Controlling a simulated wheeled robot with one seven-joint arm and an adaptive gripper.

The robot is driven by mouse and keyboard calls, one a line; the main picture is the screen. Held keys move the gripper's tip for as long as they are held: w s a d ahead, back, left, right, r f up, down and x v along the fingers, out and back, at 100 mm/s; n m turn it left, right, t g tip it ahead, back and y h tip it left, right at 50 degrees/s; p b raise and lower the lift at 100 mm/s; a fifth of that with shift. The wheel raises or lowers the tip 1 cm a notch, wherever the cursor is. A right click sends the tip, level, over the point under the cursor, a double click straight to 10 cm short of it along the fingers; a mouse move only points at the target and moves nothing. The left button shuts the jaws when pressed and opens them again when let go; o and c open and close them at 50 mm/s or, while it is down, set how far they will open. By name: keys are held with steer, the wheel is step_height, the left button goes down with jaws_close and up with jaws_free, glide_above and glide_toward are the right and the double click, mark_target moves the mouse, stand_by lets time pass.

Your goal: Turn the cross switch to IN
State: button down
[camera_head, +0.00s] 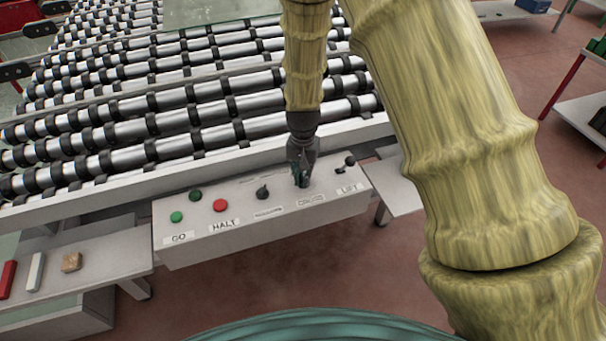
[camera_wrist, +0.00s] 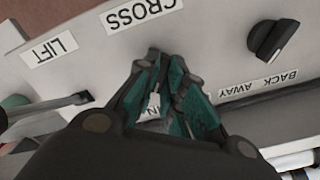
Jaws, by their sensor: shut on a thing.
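My gripper (camera_head: 302,181) points down onto the white control panel (camera_head: 270,228), at the place of the cross switch. In the wrist view its fingertips (camera_wrist: 165,62) are closed together below the CROSS label (camera_wrist: 143,12). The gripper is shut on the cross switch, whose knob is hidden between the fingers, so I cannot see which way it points. Part of the IN label (camera_wrist: 153,108) shows between the fingers.
A black knob (camera_head: 262,192) stands left of my gripper, and the lift lever (camera_head: 349,161) is close on the right. A red button (camera_head: 220,205) and a green button (camera_head: 176,216) sit farther left. Rollers (camera_head: 130,130) lie behind the panel.

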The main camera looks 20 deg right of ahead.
stand_by(0.5)
steer(key=c, duration=1.5)
jaws_free()
steer(key=shift+r, duration=0.1)
step_height(320, 180, up, 12)
steer(key=shift+f, duration=0.1)
